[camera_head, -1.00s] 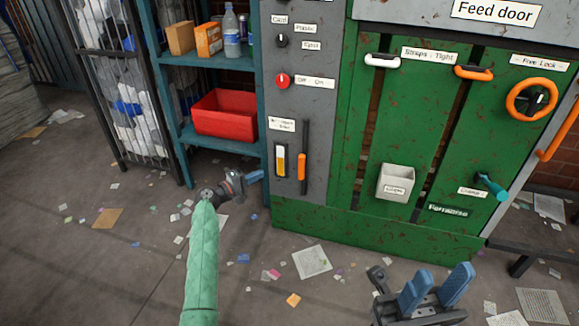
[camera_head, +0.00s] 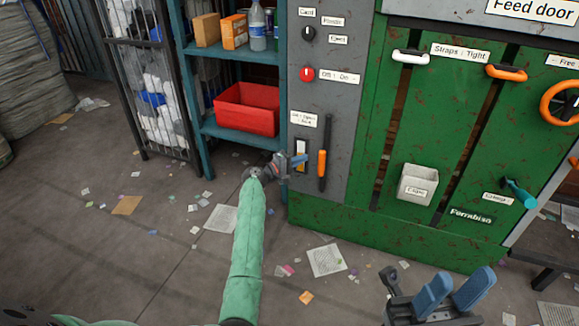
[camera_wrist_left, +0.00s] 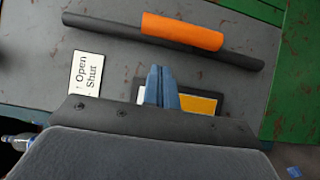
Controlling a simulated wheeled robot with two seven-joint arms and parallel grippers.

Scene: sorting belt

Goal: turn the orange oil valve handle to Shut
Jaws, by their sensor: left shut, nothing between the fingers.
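The oil valve handle (camera_head: 323,163) is a dark bar with an orange grip, upright on the grey panel in the head view. In the left wrist view the orange grip (camera_wrist_left: 183,31) and bar lie across the top. A white label (camera_head: 303,119) is above it; in the wrist view it reads "Open" and "Shut". My left gripper (camera_head: 300,160) is shut and empty, just left of the handle and apart from it in the head view. Its blue fingertips (camera_wrist_left: 160,76) overlap the yellow gauge (camera_wrist_left: 197,103) in the wrist view. My right gripper (camera_head: 458,290) is open and empty at the lower right.
A red knob (camera_head: 308,74) and a black knob (camera_head: 309,34) sit higher on the panel. A blue shelf with a red bin (camera_head: 247,109) stands left. Paper scraps litter the floor.

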